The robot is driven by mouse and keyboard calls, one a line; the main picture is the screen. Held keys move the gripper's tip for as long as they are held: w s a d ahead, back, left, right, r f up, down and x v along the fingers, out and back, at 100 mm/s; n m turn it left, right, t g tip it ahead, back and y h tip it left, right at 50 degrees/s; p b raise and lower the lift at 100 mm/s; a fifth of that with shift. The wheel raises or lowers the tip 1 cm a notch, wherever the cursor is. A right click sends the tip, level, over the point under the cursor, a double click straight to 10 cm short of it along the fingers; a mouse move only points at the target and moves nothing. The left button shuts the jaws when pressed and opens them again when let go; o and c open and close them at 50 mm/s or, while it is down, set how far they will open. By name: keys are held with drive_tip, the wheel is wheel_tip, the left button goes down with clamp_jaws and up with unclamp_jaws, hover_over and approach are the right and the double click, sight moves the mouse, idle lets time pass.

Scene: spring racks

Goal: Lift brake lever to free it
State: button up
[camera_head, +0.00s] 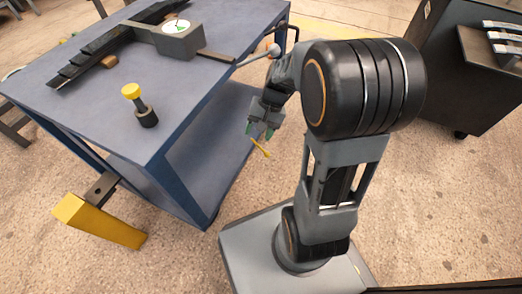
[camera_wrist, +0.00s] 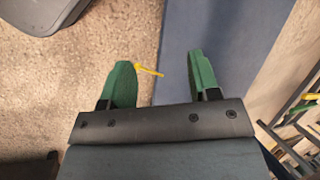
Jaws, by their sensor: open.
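My gripper (camera_head: 260,131) hangs beside the right side of the blue table, below its top, with its green fingertips pointing down. In the wrist view my gripper (camera_wrist: 164,78) is open, with nothing seen held between its fingers. A small thin yellow piece (camera_head: 260,147), probably the brake lever, shows just below the fingertips. In the wrist view the yellow piece (camera_wrist: 150,71) lies tilted beside the left fingertip, partly in the gap between the fingers. What it is fixed to is hidden, and I cannot tell whether a finger touches it.
The blue table (camera_head: 75,105) bears a dark rack with a round gauge (camera_head: 177,27) and a yellow-capped post (camera_head: 139,104). A rod with a round knob (camera_head: 274,49) sticks out near my arm. A yellow block (camera_head: 100,221) juts out at lower left. A dark cabinet (camera_head: 440,65) stands right.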

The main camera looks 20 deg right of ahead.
drive_tip(key=w+d+f+m+y, duration=0.4)
drive_tip(key=w+f+m+y, duration=0.15)
drive_tip(key=f, duration=0.35)
drive_tip(key=m+t+y, duration=0.3)
drive_tip(key=m+t, duration=0.6)
drive_tip(key=m, duration=0.1)
hover_over(265, 152)
drive_tip(key=s+d, duration=0.4)
drive_tip(key=s, duration=0.2)
wheel_tip(265, 152, down, 18)
drive_tip(key=s+d+f+m+t+h, duration=0.1)
drive_tip(key=s+f+m+t, duration=0.15)
drive_tip(key=f, duration=0.25)
drive_tip(key=s+d+f+m+t+h, duration=0.1)
drive_tip(key=d+f+m+t+h, duration=0.1)
drive_tip(key=f+m+t, duration=0.25)
drive_tip(key=x, duration=0.4)
drive_tip(key=b+x, duration=0.1)
drive_tip(key=x, duration=0.3)
drive_tip(key=f+b+x, duration=0.1)
drive_tip(key=x, duration=0.3)
drive_tip(key=shift+w+a, duration=0.15)
drive_tip(key=shift+a, duration=0.15)
drive_tip(key=shift+c, duration=0.3)
clamp_jaws()
